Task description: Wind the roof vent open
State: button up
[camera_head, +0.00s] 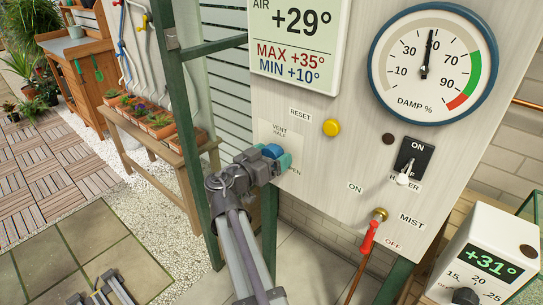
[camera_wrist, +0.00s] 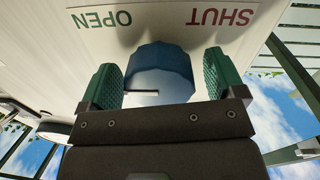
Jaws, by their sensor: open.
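The blue vent knob (camera_head: 271,150) is on the pale control board, below the "VENT HALF" label (camera_head: 279,132). My gripper (camera_head: 272,160) is at the knob. In the wrist view, its green-padded fingers (camera_wrist: 160,88) are open, one on each side of the knob, with narrow gaps visible. Upside-down "OPEN" (camera_wrist: 108,19) and "SHUT" (camera_wrist: 222,17) labels show beyond the knob. In the head view "SHUT" is hidden and "OPEN" is partly covered. The roof vent cannot be made out.
On the same board are a yellow reset button (camera_head: 331,128), a heater switch (camera_head: 412,160), a red mist lever (camera_head: 368,238) and a damp dial (camera_head: 433,63). A white thermostat box (camera_head: 484,262) stands at lower right. A green frame post (camera_head: 190,130) is left of my gripper.

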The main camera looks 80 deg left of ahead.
jog(key=v, duration=1.1)
jog(key=shift+w, duration=0.1)
